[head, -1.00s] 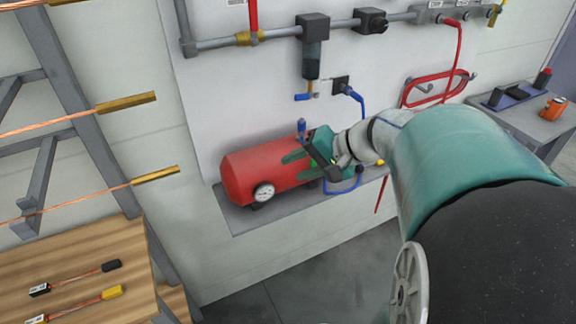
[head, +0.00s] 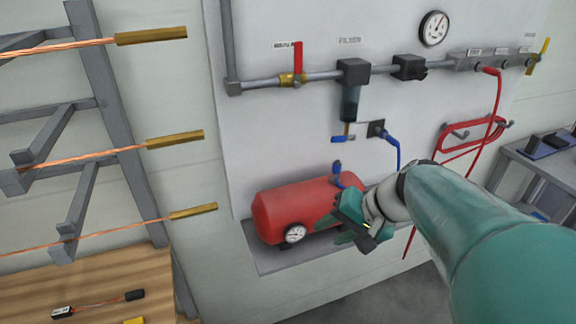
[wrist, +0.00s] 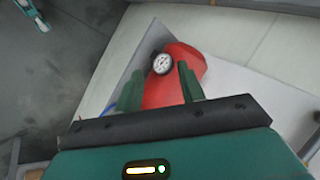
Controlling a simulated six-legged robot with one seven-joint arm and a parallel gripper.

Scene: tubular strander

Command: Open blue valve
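Two blue handles show in the head view. One blue valve handle (head: 337,168) stands upright on top of the red tank (head: 290,210), near its right end. Another small blue handle (head: 343,139) lies level under the dark filter. I cannot tell which one the task means. My gripper (head: 338,228) is at the tank's right end, below the upright blue handle and apart from it. In the wrist view its two green fingers (wrist: 160,88) are spread with nothing held between them. They point toward the red tank (wrist: 180,85), and no blue handle shows clearly there.
The tank has a white gauge (head: 295,234) and rests on a grey shelf (head: 270,262). A pipe with a red lever (head: 298,60) runs above. A blue hose (head: 397,150) and a coiled red hose (head: 470,135) hang nearby. A rack with copper rods (head: 110,120) stands left.

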